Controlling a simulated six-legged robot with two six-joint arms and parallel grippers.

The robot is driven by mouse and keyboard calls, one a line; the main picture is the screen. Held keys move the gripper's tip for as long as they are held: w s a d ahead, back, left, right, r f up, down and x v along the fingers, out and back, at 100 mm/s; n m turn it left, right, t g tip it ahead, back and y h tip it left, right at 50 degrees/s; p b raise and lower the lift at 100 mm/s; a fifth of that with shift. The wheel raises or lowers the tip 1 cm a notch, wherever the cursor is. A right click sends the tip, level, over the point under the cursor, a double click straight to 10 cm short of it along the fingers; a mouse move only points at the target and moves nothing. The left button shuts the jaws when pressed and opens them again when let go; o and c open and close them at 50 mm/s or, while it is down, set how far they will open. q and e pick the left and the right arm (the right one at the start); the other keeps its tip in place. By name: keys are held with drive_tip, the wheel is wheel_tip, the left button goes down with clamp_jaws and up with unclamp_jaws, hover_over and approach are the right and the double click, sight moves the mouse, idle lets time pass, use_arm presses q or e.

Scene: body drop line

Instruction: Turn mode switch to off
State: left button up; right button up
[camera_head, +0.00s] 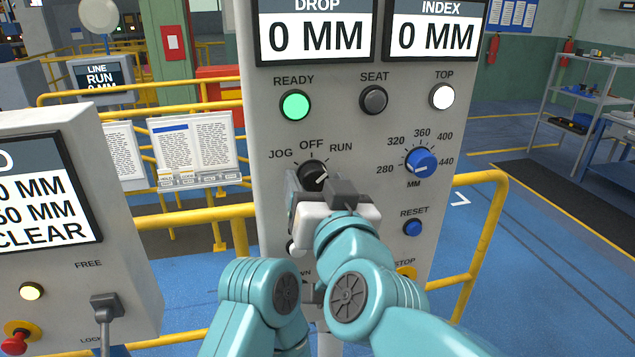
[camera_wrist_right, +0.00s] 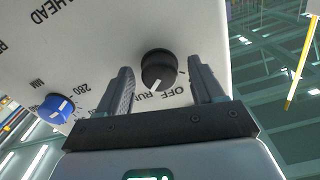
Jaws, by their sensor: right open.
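The mode switch (camera_head: 313,172) is a round black knob on the grey control panel (camera_head: 285,140), with JOG, OFF and RUN printed around it. Its white mark points up and right, towards RUN. In the right wrist view the knob (camera_wrist_right: 158,70) appears upside down, its mark towards RUN. My right gripper (camera_head: 316,190) is at the panel just below the knob in the head view, partly covering its lower side. In the wrist view its two fingers are open, one on each side of the knob, with gaps visible. My left gripper does not show.
A blue MM dial (camera_head: 421,160) and a blue RESET button (camera_head: 412,228) sit to the right of the switch. Green READY (camera_head: 295,105), SEAT and TOP lights are above. Yellow rails (camera_head: 490,215) flank the panel. Another console (camera_head: 75,240) stands at left.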

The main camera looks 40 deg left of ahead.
drive_tip(key=shift+d, duration=0.1)
drive_tip(key=c, duration=1.1)
drive_tip(key=shift+o, duration=0.2)
drive_tip(key=shift+w, duration=0.1)
drive_tip(key=shift+r+n+p, duration=0.1)
drive_tip(key=shift+n+p, duration=0.8)
drive_tip(key=shift+n, duration=0.1)
drive_tip(key=shift+n+p, duration=0.8)
drive_tip(key=shift+n, duration=0.4)
drive_tip(key=shift+n+p, duration=0.6)
drive_tip(key=shift+n, duration=0.6)
drive_tip(key=shift+n+p, duration=0.5)
drive_tip(key=shift+n, duration=1)
